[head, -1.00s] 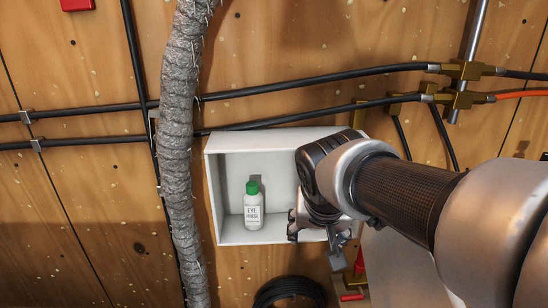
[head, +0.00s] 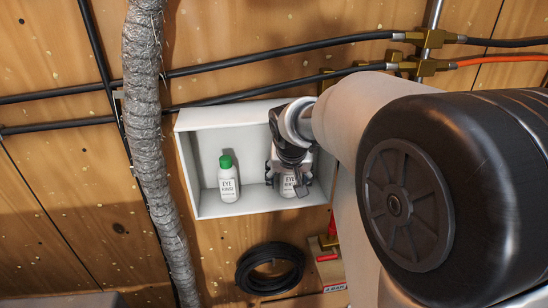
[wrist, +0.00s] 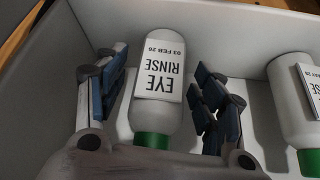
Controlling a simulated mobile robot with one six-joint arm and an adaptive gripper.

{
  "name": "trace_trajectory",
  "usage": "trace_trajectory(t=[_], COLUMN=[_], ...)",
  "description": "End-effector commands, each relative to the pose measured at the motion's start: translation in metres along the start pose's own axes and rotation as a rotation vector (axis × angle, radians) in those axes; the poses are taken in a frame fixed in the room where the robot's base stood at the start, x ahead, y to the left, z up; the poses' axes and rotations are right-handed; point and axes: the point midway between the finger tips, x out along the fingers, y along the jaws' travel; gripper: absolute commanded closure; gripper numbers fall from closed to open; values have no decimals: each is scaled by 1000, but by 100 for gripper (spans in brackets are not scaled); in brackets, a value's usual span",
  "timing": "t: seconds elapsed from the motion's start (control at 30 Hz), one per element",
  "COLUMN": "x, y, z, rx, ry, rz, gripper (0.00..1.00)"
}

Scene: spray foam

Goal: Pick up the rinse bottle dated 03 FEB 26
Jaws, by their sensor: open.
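The rinse bottle dated 03 FEB 26 (wrist: 155,105) is white with a green cap and an EYE RINSE label, which reads upside down in the wrist view. It stands in the right part of the white box in the head view (head: 289,188), partly covered by my gripper (head: 288,178). In the wrist view my gripper (wrist: 157,78) is open, with one finger on each side of this bottle. A second EYE RINSE bottle (head: 228,182) stands to the left in the head view. It shows at the wrist view's right edge (wrist: 294,105), its date unclear.
The white box (head: 190,160) is on a wooden wall, its walls close around the bottles and gripper. A grey wrapped pipe (head: 144,130) runs down to its left. Black cables (head: 240,79) cross above. A coiled black hose (head: 270,268) hangs below.

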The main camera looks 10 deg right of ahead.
Motion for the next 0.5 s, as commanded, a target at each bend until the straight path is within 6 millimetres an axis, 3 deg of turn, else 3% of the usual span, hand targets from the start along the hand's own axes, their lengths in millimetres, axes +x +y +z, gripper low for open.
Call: trace_trajectory(t=[0.27,0.5], x=[5,4], y=[0,0], z=[0,0], rx=[0,0], ry=[1,1], rz=[-1,-1], gripper=[37,52])
